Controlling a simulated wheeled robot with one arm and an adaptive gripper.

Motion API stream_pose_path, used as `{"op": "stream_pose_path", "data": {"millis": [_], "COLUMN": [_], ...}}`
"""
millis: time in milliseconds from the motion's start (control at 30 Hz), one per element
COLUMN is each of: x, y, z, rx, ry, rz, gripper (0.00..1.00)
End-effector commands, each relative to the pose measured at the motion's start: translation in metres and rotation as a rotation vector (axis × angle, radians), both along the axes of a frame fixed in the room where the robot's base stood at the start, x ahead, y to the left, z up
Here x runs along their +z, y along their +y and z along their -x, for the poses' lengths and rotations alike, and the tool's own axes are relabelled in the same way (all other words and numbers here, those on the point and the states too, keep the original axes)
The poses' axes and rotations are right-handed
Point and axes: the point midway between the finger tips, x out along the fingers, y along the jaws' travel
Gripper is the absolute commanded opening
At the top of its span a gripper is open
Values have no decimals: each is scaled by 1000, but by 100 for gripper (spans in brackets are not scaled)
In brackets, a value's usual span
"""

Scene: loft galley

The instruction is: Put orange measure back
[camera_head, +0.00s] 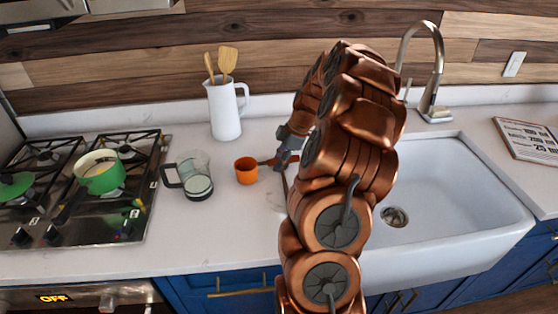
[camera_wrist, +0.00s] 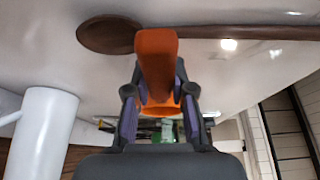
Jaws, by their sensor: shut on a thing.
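The orange measure (camera_head: 246,170) shows in the head view between the glass mug and my arm, with its cup to the left. My gripper (camera_head: 283,157) is at its right side, partly hidden by my arm. In the wrist view my gripper (camera_wrist: 159,100) is shut on the orange measure (camera_wrist: 157,58), which sits between the two fingers. I cannot tell whether the measure touches the counter.
A wooden spoon (camera_wrist: 109,34) lies on the counter by the measure. A glass mug (camera_head: 195,178) stands left of it, a white pitcher (camera_head: 226,112) with utensils behind. A green pot (camera_head: 100,172) is on the stove. The sink (camera_head: 455,185) is right of my arm.

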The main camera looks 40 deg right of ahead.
Motion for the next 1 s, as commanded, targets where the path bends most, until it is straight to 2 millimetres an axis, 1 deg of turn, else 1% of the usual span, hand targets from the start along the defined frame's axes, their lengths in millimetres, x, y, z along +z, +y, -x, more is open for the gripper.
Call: {"op": "stream_pose_path", "data": {"millis": [133, 167, 400, 667, 833, 1000], "x": [-3, -2, -1, -1, 3, 23], "y": [0, 0, 0, 0, -2, -9], "z": [0, 0, 0, 0, 0, 6], "rx": [0, 0, 0, 0, 0, -1], "ry": [-1, -1, 0, 0, -3, -7], "rz": [1, 1, 0, 0, 2, 4], "gripper": [0, 24, 48, 48, 48, 48]}}
